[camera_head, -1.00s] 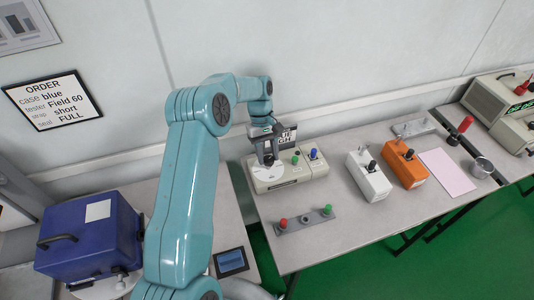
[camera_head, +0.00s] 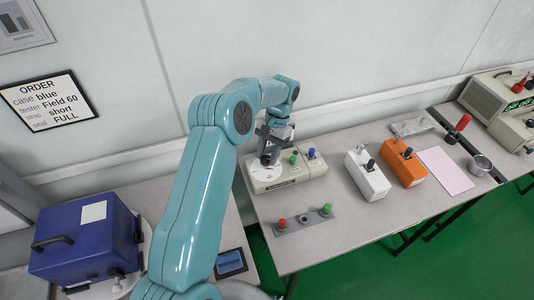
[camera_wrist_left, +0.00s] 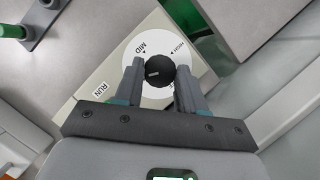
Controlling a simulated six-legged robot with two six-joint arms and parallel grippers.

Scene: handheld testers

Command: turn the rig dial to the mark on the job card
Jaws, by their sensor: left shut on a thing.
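The rig dial is a white disc (camera_wrist_left: 184,45) on a cream rig box (camera_head: 303,173), with a black knob (camera_wrist_left: 160,72) at its middle. My left gripper (camera_head: 268,156) is at the dial, and the left wrist view shows its two fingers (camera_wrist_left: 160,78) shut on the knob from both sides. MID and HIGH read on the disc, RUN on the box beside it; another mark is hidden by a finger. A short pale line shows on the knob's left side. The framed order card (camera_head: 48,101) on the wall reads case blue, tester Field 60, strap short, seal FULL. My right gripper is out of view.
Green and blue posts (camera_head: 311,153) stand on the rig right of the dial. A grey strip (camera_head: 303,221) with red and green knobs lies in front. White (camera_head: 367,178) and orange (camera_head: 403,166) testers stand to the right. A blue case (camera_head: 85,243) is at left.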

